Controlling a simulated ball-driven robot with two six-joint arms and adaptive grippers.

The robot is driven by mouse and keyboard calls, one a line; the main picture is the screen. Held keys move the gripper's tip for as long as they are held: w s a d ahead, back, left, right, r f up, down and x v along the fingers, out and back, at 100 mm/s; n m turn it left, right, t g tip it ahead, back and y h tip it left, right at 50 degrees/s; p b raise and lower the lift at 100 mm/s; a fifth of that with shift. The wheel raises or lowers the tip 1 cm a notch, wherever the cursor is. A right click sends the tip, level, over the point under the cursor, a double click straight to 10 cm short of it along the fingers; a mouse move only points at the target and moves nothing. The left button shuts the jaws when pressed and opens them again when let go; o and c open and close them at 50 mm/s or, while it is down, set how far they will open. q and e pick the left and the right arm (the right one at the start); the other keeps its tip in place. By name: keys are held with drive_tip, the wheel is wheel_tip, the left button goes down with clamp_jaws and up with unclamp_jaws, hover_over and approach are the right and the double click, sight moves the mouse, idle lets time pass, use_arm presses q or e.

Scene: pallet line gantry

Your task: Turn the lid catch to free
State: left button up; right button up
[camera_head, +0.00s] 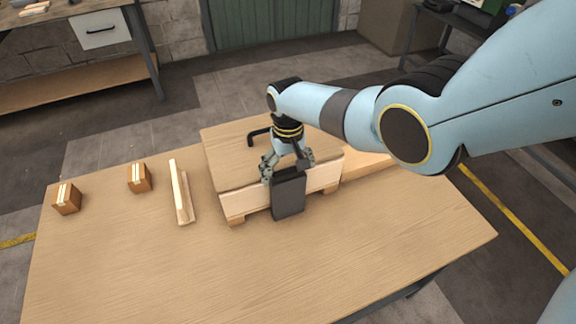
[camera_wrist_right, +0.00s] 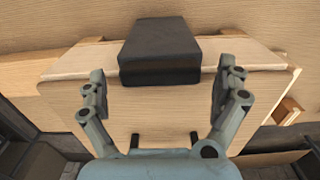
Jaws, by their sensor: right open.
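A wooden box (camera_head: 235,203) with a flat lid (camera_head: 225,150) stands on the table. A dark grey upright block (camera_head: 289,196), which looks like the lid catch, is at the box's front face. My right gripper (camera_head: 287,168) points down over the front edge of the lid, at the top of this block. In the right wrist view the block (camera_wrist_right: 160,60) lies between and beyond the spread fingers (camera_wrist_right: 160,82), with a gap on each side. The gripper is open and holds nothing. A black bent handle (camera_head: 257,136) is on the lid, partly hidden by my wrist. My left gripper is not in view.
Two small wooden blocks (camera_head: 67,199) (camera_head: 139,178) and an angled wooden piece (camera_head: 182,195) stand left of the box on the table (camera_head: 330,265). A light wooden board (camera_head: 366,163) lies at its right. The table's front is clear.

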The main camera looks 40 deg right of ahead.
sight(288, 170)
drive_tip(key=shift+r, duration=0.15)
wheel_tip(288, 170, up, 12)
idle(0.4)
drive_tip(key=shift+f, duration=0.2)
